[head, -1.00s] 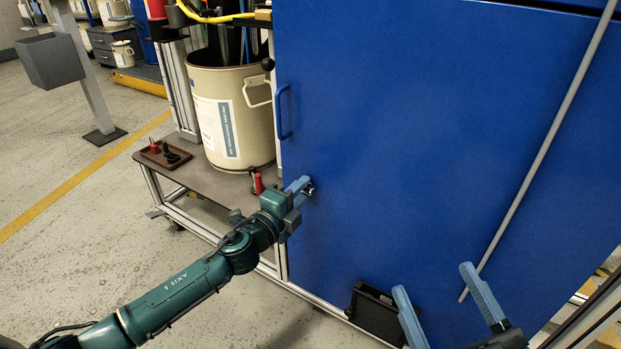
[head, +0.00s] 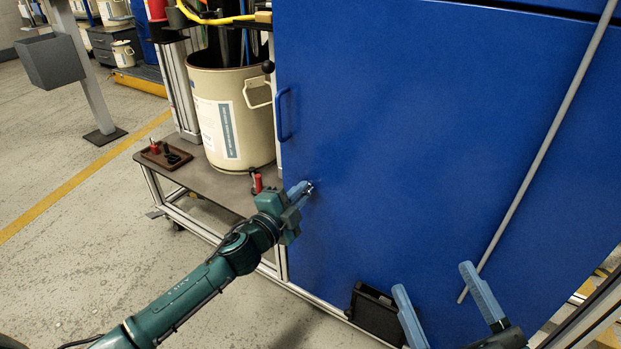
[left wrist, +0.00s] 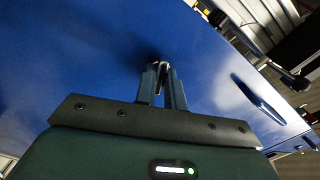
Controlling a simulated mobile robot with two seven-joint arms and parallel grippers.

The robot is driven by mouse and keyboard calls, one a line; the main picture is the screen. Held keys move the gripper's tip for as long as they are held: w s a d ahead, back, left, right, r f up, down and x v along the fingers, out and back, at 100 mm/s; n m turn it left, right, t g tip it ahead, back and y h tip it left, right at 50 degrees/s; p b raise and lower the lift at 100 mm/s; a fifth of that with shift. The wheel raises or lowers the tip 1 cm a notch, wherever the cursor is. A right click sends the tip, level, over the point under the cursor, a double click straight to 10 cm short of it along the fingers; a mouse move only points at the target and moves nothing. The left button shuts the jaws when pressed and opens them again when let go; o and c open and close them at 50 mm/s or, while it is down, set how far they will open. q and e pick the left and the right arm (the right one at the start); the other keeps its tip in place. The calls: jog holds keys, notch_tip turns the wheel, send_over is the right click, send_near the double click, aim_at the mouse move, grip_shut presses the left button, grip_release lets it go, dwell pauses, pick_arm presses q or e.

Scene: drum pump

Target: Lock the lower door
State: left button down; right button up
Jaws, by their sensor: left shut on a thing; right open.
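The lower door (head: 400,150) is a large blue panel that looks flush in its frame. Its blue bar handle (head: 283,113) is near the left edge and also shows in the left wrist view (left wrist: 258,99). My left gripper (head: 304,190) is at the door below the handle. It is shut on a small metal key or lock piece (head: 310,187) at the door face. In the left wrist view the fingers (left wrist: 163,72) close around this piece, mostly hiding it. My right gripper (head: 440,282) is open and empty in front of the door's lower right.
A cream drum (head: 232,120) stands on a low bench (head: 205,178) left of the door. A red-handled item (head: 256,182) stands on the bench near my left gripper. A grey rod (head: 540,150) slants across the door's right side. A black box (head: 375,312) is at its base.

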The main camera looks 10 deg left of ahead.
pick_arm(q)
jog(key=n+p, duration=0.1)
jog(key=n, duration=0.3)
dwell(0.4)
jog(key=shift+n+p, duration=1.25)
jog(key=shift+n, duration=0.85)
